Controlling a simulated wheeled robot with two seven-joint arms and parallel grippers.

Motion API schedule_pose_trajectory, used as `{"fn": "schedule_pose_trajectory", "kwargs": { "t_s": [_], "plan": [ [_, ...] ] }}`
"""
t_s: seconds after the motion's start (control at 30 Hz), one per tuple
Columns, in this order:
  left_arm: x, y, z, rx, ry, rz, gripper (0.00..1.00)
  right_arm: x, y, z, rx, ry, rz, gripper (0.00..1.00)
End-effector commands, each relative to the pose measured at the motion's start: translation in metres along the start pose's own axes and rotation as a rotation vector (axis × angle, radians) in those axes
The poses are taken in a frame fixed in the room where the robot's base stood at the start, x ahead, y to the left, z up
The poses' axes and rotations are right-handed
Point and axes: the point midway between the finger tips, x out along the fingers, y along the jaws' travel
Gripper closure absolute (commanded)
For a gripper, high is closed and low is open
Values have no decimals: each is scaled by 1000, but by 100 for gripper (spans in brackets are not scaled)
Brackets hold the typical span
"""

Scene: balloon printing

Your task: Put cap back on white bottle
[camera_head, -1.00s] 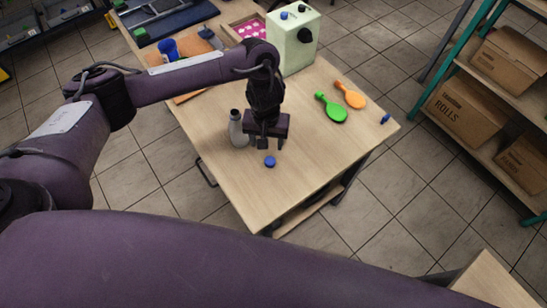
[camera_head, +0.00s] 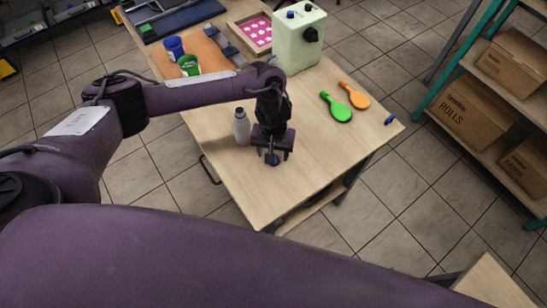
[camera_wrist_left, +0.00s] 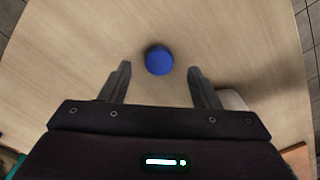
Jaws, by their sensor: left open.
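The blue cap (camera_head: 274,160) lies on the wooden table; it also shows in the left wrist view (camera_wrist_left: 159,60), a little ahead of and between the open fingers. The white bottle (camera_head: 241,127) stands upright on the table, uncapped, left of my left gripper; part of it shows in the left wrist view (camera_wrist_left: 233,100) behind the right finger. My left gripper (camera_head: 273,157) is open and empty, pointing down above the cap, with a finger on either side of it in the head view. My right gripper is not in view.
A pale green machine (camera_head: 299,40) stands at the back. Blue (camera_head: 173,47) and green (camera_head: 189,66) cups stand back left. The table's front is clear.

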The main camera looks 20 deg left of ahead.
Motion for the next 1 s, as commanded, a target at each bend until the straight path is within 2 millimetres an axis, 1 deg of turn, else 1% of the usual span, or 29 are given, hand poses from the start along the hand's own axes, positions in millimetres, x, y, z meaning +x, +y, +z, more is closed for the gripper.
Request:
{"fn": "schedule_pose_trajectory", "kwargs": {
  "t_s": [0.1, 0.2, 0.57, 0.9, 0.93, 1.0],
  "plan": [
    [16, 1, 2, 0, -3, 0, 44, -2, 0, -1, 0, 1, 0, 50],
    [24, 1, 1, -1, -1, 0, 44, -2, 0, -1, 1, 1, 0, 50],
    [25, 1, 1, 1, 0, 1, 44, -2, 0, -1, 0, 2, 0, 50],
    [25, 1, 1, 0, 0, 1, 88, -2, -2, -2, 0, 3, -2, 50],
    [25, 1, 1, 0, 0, 1, 91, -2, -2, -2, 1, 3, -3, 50],
    [25, 1, 1, 0, 0, 1, 91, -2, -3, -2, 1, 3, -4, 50]
  ]
}}
